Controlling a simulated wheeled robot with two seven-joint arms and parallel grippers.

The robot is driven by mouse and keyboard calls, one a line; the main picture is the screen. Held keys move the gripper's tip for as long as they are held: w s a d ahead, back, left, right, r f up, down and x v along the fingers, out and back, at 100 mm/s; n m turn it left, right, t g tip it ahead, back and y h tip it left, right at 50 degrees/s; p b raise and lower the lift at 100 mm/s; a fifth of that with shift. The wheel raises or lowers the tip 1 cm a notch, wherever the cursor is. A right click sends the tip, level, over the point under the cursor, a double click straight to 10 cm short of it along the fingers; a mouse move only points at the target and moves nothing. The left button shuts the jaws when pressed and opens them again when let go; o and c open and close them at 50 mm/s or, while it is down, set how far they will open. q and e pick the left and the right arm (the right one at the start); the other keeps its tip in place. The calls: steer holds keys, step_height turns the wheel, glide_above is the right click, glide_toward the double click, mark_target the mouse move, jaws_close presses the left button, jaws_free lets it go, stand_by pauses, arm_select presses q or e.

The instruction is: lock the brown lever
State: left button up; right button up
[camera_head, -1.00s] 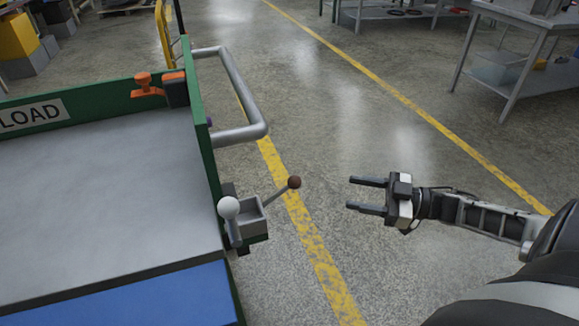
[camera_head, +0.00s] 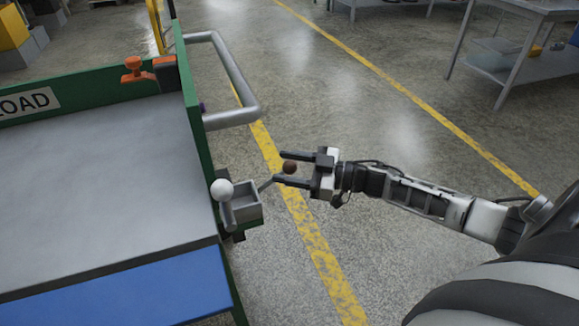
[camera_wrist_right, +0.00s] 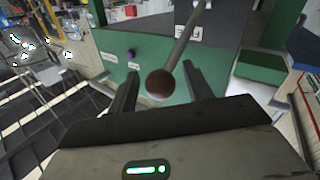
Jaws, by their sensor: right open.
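The brown lever has a round brown knob (camera_head: 290,167) on a thin grey rod that slants out from a grey box (camera_head: 246,206) on the cart's right side. In the right wrist view the knob (camera_wrist_right: 160,84) sits between the fingers, with its rod running up and away. My right gripper (camera_head: 280,168) is open, its fingers above and below the knob in the head view. I see a gap between the knob and the fingers in the wrist view. A white-knobbed lever (camera_head: 222,190) stands upright beside the same box. My left gripper is not in view.
The green cart (camera_head: 193,130) with a grey top fills the left. A grey tube handle (camera_head: 240,95) juts out behind the levers. An orange handle (camera_head: 133,70) is on the cart's back edge. The floor right of the cart is clear up to a workbench (camera_head: 525,45).

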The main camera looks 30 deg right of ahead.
steer(key=shift+c, duration=0.2)
jaws_close()
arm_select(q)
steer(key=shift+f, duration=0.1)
arm_select(e)
steer(key=shift+d+f, duration=0.1)
steer(key=shift+f, duration=0.05)
